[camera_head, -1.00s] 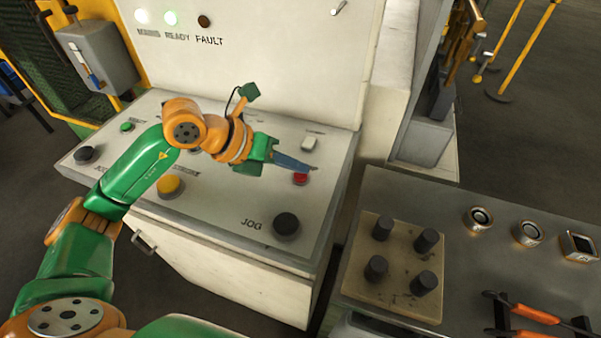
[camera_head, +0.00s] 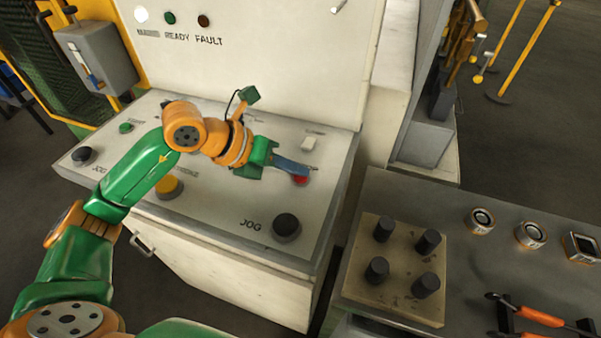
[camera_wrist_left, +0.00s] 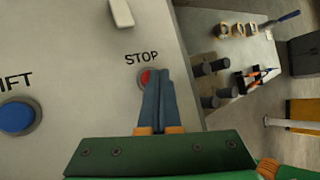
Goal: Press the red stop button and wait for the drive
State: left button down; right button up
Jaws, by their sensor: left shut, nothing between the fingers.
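The red stop button (camera_head: 301,181) is on the sloped panel of the grey console (camera_head: 225,205). In the left wrist view the red button (camera_wrist_left: 146,78) shows below the word STOP, partly covered by my fingers. My left gripper (camera_head: 304,173) is shut and empty. Its blue-grey fingertips (camera_wrist_left: 160,73) lie over the button and appear to touch it; how far it is pressed in is hidden. On the upright panel the MAINS lamp (camera_head: 141,15) is lit white. The READY lamp (camera_head: 170,18) and the FAULT lamp (camera_head: 204,21) are dark. My right gripper is not in view.
A black JOG button (camera_head: 286,226), a yellow button (camera_head: 169,187) and a white switch (camera_head: 310,144) are on the same panel. A blue button (camera_wrist_left: 17,117) shows in the wrist view. A grey table (camera_head: 480,270) at right holds a block with black pegs and orange-handled tongs.

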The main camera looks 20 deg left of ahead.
aim_at(295, 179)
pick_arm(q)
jog(key=shift+r+p, duration=0.7)
jog(key=shift+r, duration=0.1)
jog(key=shift+r+p, duration=2)
jog(key=shift+r, duration=0.5)
